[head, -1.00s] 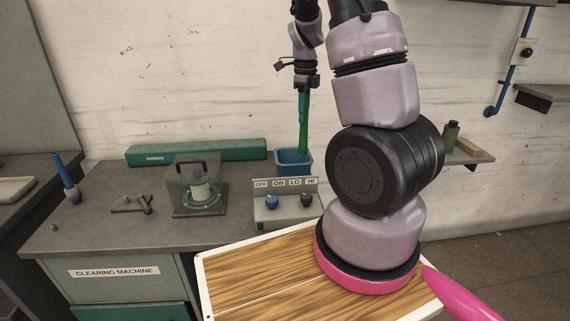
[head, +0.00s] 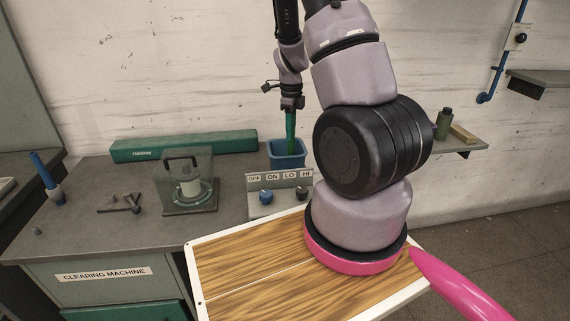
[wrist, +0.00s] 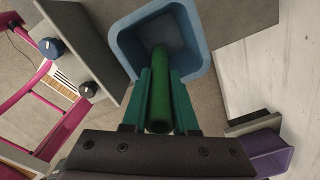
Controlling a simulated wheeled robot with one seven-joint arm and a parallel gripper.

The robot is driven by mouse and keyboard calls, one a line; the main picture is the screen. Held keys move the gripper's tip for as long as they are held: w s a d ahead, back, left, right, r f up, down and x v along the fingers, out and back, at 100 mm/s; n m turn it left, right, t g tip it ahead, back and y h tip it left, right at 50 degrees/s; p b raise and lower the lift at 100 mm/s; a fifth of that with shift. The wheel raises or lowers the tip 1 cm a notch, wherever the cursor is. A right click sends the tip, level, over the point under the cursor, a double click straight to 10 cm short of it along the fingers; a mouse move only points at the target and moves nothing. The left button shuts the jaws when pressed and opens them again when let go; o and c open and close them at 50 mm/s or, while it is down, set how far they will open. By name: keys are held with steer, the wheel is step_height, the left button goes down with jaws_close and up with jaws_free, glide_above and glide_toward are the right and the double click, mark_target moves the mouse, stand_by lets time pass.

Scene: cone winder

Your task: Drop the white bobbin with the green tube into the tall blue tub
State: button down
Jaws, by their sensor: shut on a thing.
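My gripper (head: 291,128) points straight down above the tall blue tub (head: 287,162) at the back of the bench. In the wrist view my gripper's two teal fingers (wrist: 161,103) are shut on a green tube (wrist: 160,82) between them. The tube's far end reaches over the opening of the blue tub (wrist: 122,45), apparently inside the rim. No white winding can be made out on the held tube. The tub's floor, where it shows, looks empty.
A control box (head: 281,195) with knobs stands in front of the tub. A clear cover (head: 187,180) over a white bobbin and a long green case (head: 184,146) lie to the left. A white bobbin with a blue tube (head: 46,178) stands at far left.

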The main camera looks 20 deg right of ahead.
steer(key=shift+f, duration=0.8)
steer(key=c, duration=0.6)
jaws_free()
steer(key=shift+r, duration=0.1)
step_height(320, 180, up, 11)
steer(key=shift+f, duration=0.15)
